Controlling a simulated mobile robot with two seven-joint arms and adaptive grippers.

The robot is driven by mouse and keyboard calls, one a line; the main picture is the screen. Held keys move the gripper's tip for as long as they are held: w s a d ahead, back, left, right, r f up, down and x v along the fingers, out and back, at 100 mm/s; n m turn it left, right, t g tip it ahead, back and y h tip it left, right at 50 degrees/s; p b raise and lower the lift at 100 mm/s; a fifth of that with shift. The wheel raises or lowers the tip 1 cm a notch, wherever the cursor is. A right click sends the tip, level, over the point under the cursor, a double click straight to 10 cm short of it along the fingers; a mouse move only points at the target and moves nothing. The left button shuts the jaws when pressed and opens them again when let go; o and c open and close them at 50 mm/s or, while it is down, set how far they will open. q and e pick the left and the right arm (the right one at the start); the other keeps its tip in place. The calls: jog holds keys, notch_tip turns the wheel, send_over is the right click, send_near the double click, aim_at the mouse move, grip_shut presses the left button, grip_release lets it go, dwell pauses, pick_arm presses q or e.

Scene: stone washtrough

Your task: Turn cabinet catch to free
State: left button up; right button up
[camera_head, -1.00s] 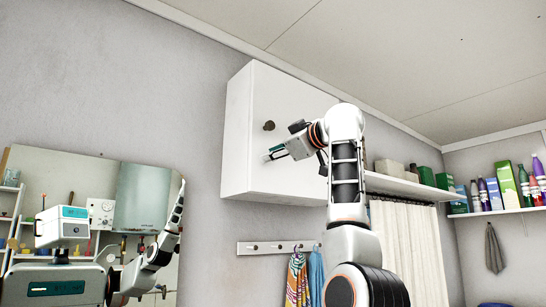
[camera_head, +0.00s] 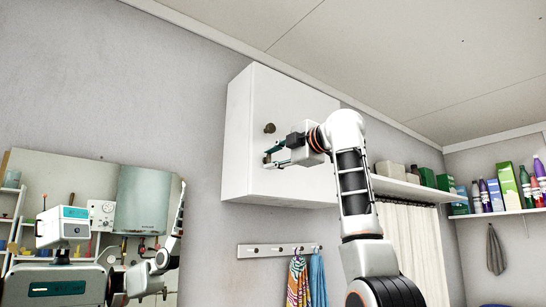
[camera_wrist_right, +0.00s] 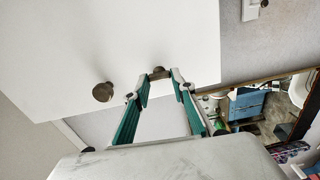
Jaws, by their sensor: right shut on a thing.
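The white cabinet (camera_head: 250,172) hangs on the wall with its door closed in the head view. Its small catch (camera_wrist_right: 158,73) shows at my fingertips in the wrist view, a short bar on the door front. My right gripper (camera_head: 267,157) is at the catch, its green-padded fingers (camera_wrist_right: 159,80) on either side of it and shut on it. The fingers partly hide the catch, and its exact angle is hard to tell. A round brown knob (camera_head: 269,128) sits on the door above the gripper and also shows in the wrist view (camera_wrist_right: 103,91). My left gripper is not in view.
A wall shelf (camera_head: 405,189) with boxes runs right of the cabinet, behind my arm. A hook rail (camera_head: 262,250) with towels hangs below. A mirror (camera_head: 90,177) at left reflects me.

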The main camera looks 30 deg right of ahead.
jog(key=shift+n, duration=0.5)
jog(key=o, duration=1.1)
jog(key=shift+s, duration=0.1)
jog(key=s, duration=0.8)
jog(key=s+d, duration=0.1)
jog(key=s, duration=0.2)
jog(key=shift+s, duration=0.4)
